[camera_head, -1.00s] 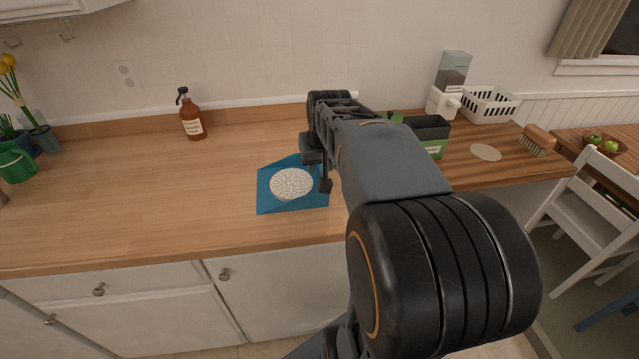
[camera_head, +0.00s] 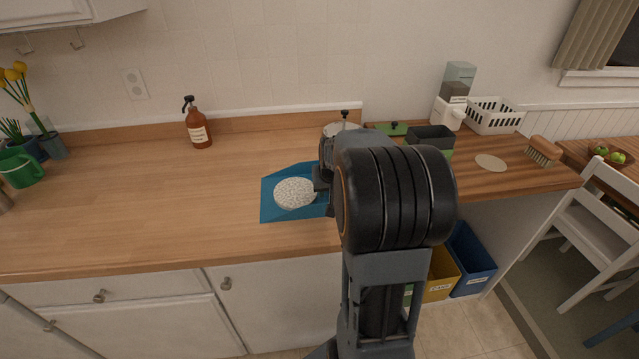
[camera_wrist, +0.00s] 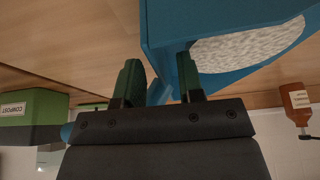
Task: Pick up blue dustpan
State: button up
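The blue dustpan (camera_head: 279,214) lies on the wooden counter with a round mound of white speckled material (camera_head: 295,193) in it. Its right side is hidden behind my arm in the head view. In the wrist view the dustpan (camera_wrist: 160,30) fills the upper middle, close to the fingertips. My gripper (camera_wrist: 158,76) has its two dark green fingers apart. A narrow blue part, seemingly the dustpan's handle, shows between them. The fingers do not look closed on it, though contact is hard to judge. The gripper is mostly hidden by my arm in the head view.
A brown spray bottle (camera_head: 198,128) stands at the back left of the dustpan. A compost bin (camera_wrist: 32,108) is on the other side of the gripper. A white basket (camera_head: 494,118) and a brush (camera_head: 543,150) are further right.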

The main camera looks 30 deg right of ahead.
jog(key=shift+x, duration=1.1)
jog(key=shift+c, duration=0.3)
grip_shut()
